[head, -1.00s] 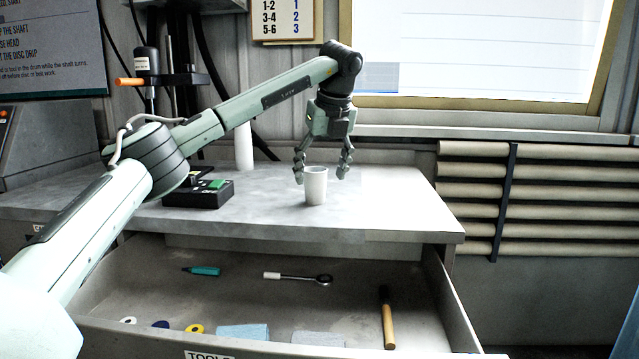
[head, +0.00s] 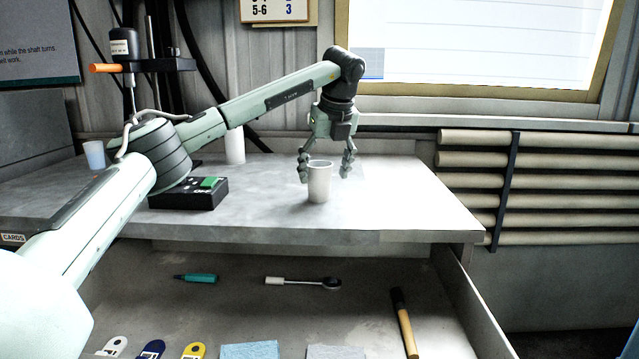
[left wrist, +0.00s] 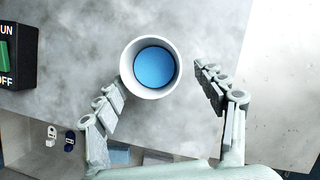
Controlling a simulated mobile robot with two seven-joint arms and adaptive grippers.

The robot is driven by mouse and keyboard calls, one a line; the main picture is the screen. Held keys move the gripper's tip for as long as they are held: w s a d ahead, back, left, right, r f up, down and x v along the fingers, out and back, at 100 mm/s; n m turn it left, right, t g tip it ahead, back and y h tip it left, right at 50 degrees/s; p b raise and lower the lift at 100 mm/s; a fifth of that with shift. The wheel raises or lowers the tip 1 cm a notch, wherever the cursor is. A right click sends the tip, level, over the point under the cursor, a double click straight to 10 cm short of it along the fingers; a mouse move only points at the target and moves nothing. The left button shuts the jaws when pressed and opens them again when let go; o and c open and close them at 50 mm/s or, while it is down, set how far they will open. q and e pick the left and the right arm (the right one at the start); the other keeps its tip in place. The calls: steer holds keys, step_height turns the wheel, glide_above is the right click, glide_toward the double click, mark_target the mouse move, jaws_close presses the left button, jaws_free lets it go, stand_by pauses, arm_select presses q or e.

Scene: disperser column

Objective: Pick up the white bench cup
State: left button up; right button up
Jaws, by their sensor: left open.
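The white bench cup (head: 319,183) stands upright on the grey bench top. In the left wrist view the cup (left wrist: 128,67) shows from above, with blue inside. My left gripper (head: 326,178) is open above the bench, pointing down, its fingers close behind the cup and to either side of it in the head view. In the left wrist view the gripper (left wrist: 165,92) has its fingertips spread, one near the cup's lower left side and one to its right. The fingers are not closed on the cup. My right gripper is not in view.
A black switch box (head: 190,193) with a green button sits left of the cup. A white cylinder (head: 235,148) and a pale cup (head: 94,155) stand farther back.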

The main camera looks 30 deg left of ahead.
mark_target(319, 184)
arm_select(q)
steer(key=x, duration=0.4)
steer(key=shift+s+a, duration=0.1)
steer(key=shift+a, duration=0.2)
steer(key=shift+c, duration=0.6)
steer(key=c, duration=1.2)
